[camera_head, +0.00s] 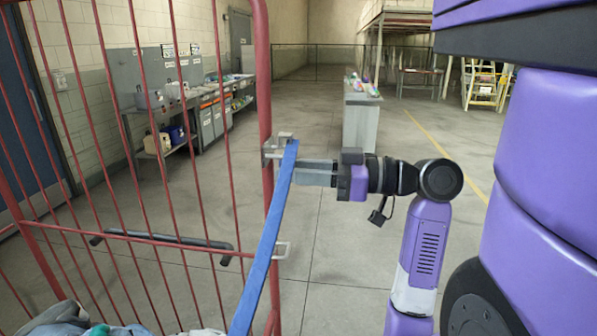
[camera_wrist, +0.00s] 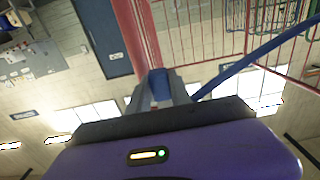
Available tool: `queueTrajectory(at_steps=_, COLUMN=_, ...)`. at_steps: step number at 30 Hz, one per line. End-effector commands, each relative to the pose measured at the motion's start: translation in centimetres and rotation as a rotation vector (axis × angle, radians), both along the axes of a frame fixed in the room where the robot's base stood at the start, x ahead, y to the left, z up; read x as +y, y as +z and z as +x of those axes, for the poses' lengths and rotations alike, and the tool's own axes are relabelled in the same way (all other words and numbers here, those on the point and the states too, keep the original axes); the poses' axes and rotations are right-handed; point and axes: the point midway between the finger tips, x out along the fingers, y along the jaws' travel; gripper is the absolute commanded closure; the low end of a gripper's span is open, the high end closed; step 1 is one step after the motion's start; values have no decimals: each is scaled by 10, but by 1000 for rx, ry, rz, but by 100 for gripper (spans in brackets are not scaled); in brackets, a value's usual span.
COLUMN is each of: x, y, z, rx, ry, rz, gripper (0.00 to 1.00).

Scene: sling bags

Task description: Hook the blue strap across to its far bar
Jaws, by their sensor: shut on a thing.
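The blue strap (camera_head: 258,262) runs taut from the bottom edge of the head view up to my gripper (camera_head: 292,172). My gripper is shut on the strap near its upper end, close beside the thick red upright bar (camera_head: 264,85) of the cage. A small grey metal piece (camera_head: 277,146) shows at the bar by the strap's end; I cannot tell whether it touches the strap. In the wrist view, the gripper (camera_wrist: 161,92) has the blue strap end (camera_wrist: 159,80) between its fingers, and the strap (camera_wrist: 245,62) trails off to the upper right. The red bar (camera_wrist: 135,35) stands just beyond the fingers.
Thin red cage bars (camera_head: 150,120) fill the left, with cloth items (camera_head: 65,320) at the bottom. A grey cabinet (camera_head: 361,115) stands farther back. Open floor (camera_head: 325,225) lies right of the bar.

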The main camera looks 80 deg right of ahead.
Motion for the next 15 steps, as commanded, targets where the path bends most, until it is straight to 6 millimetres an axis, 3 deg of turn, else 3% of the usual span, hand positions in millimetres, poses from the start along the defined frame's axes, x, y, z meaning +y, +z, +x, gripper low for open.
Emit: queueTrajectory(at_steps=15, x=0, y=-7, z=0, rx=0, ry=-1, rz=-1, gripper=100)
